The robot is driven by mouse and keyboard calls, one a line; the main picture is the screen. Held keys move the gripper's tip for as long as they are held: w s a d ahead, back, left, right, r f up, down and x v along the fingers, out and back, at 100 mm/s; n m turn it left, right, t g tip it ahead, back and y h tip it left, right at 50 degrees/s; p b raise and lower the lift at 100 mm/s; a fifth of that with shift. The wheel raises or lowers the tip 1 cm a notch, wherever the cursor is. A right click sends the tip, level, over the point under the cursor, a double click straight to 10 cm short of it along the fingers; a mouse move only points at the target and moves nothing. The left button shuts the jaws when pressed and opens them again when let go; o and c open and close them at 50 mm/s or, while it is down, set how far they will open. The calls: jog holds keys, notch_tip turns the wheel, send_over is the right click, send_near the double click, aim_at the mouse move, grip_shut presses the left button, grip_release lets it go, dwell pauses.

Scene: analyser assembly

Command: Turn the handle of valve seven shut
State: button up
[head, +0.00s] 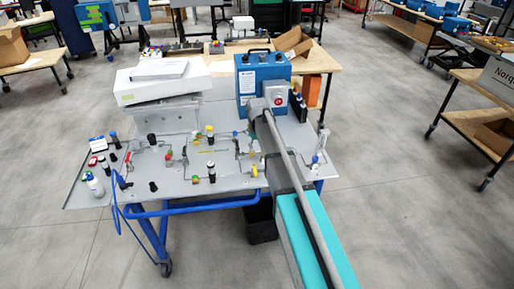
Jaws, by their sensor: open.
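The analyser panel (225,160) is a light grey plate on a blue-framed trolley, with thin tubing and several small valves and fittings. Coloured parts on it include a yellow one (255,171) near the front right edge, a red one (168,157) at left and a green one (195,179) at the front. No number is readable, so I cannot tell which is valve seven or how its handle stands. My arm reaches over the right side of the panel and hides part of it. My gripper cannot be made out.
A blue case (262,75) stands at the panel's back right, and a white box (162,82) at the back left. A small white bottle (94,184) is at the left. A black bin (261,222) is under the trolley.

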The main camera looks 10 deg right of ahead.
jog(key=s+d+f+m+b, duration=0.2)
jog(key=s+f+b, duration=2.4)
jog(key=f+b, duration=0.1)
jog(key=shift+d+m+b, duration=0.3)
jog(key=shift+d+b, duration=0.05)
dwell(1.0)
jog(key=shift+s, duration=0.25)
notch_tip(320, 180, up, 17)
jog(key=p, duration=1.7)
